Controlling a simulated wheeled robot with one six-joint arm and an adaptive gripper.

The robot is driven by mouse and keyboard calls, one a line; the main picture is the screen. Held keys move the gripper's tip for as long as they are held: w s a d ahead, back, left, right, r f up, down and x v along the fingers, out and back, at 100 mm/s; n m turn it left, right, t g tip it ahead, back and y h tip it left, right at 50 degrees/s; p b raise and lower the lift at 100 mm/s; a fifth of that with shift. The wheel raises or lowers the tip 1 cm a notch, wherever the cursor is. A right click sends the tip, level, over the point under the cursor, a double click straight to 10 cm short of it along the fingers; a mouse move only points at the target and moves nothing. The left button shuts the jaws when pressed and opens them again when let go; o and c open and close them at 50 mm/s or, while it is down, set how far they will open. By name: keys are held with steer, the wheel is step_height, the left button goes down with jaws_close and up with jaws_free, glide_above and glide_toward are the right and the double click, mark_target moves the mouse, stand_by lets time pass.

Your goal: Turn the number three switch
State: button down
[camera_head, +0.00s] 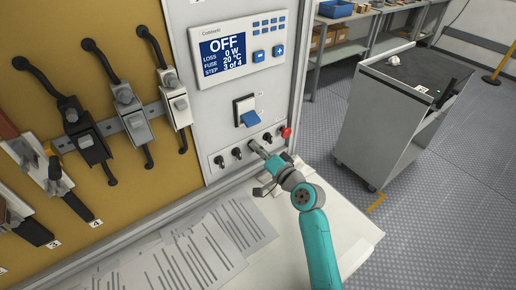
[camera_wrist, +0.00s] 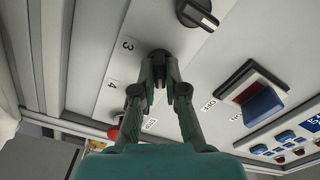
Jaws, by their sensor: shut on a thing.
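The control panel (camera_head: 212,168) carries a row of black rotary switches along its lower edge. In the wrist view, the labels 3 and 4 are printed beside two of them. My gripper (camera_wrist: 164,82) is shut on the number three switch (camera_wrist: 159,55), whose knob is mostly hidden between the fingertips, so its angle cannot be read. In the head view, my gripper (camera_head: 257,148) reaches the third switch from the left. Two switches, first (camera_head: 219,161) and second (camera_head: 237,153), show to its left, and the fourth (camera_head: 267,137) to its right. The display (camera_head: 222,50) reads OFF, step 3 of 4.
A red button (camera_head: 286,132) sits just right of the switches, and a blue rocker switch (camera_head: 250,118) above them. Papers (camera_head: 205,250) lie on the white table below. Fuse holders (camera_head: 130,110) fill the yellow board at left. A grey cart (camera_head: 385,125) stands right.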

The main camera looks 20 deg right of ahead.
stand_by(0.3)
steer(key=c, duration=1.2)
jaws_free()
steer(key=v, duration=1.2)
